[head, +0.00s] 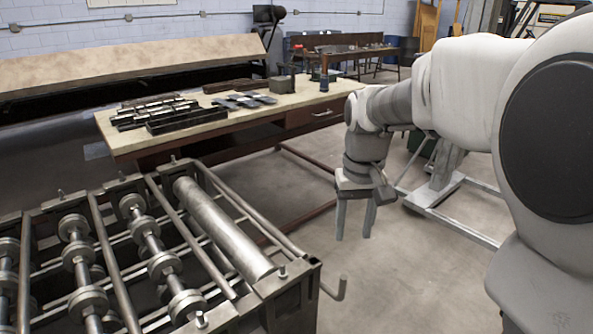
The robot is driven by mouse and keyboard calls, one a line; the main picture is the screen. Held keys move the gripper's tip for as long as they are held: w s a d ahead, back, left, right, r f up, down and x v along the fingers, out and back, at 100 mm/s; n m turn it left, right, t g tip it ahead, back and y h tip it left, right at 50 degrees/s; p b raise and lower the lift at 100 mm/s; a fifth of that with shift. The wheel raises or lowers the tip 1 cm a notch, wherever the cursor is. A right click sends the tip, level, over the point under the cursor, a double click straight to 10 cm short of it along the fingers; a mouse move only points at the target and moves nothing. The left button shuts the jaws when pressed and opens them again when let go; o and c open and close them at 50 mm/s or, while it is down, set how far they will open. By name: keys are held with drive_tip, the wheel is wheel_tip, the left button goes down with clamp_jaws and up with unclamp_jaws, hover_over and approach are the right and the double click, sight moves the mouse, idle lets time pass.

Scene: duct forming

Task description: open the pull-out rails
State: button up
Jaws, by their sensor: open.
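A metal roller frame (262,292) fills the lower left of the head view. It carries shafts with disc rollers (165,263), a thick smooth cylinder (222,228) and long bars lying lengthwise. A thin rod along its right side ends in an upturned hook (341,288) at the near right corner. I cannot tell for sure which bars are the pull-out rails. My gripper (354,237) points down, fingers apart and empty, to the right of the frame and above the floor in the picture. It appears clear of the frame. The frame's near and left ends are cut off.
A wooden workbench (235,117) with metal bars and small tools stands behind the frame. A long machine with a tan top (130,65) runs along the back left. A light metal stand (450,200) is behind my arm. Bare floor (400,285) lies right of the frame.

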sight(342, 293)
drive_tip(key=shift+g, duration=0.3)
drive_tip(key=f+b, duration=0.1)
drive_tip(key=f, duration=0.5)
drive_tip(key=w+f+b, duration=0.1)
drive_tip(key=f, duration=0.6)
drive_tip(key=w+f, duration=0.1)
drive_tip(key=f, duration=0.6)
drive_tip(key=shift+w+f+b, duration=0.1)
drive_tip(key=shift+f+b, duration=0.1)
drive_tip(key=shift+b, duration=0.2)
clamp_jaws()
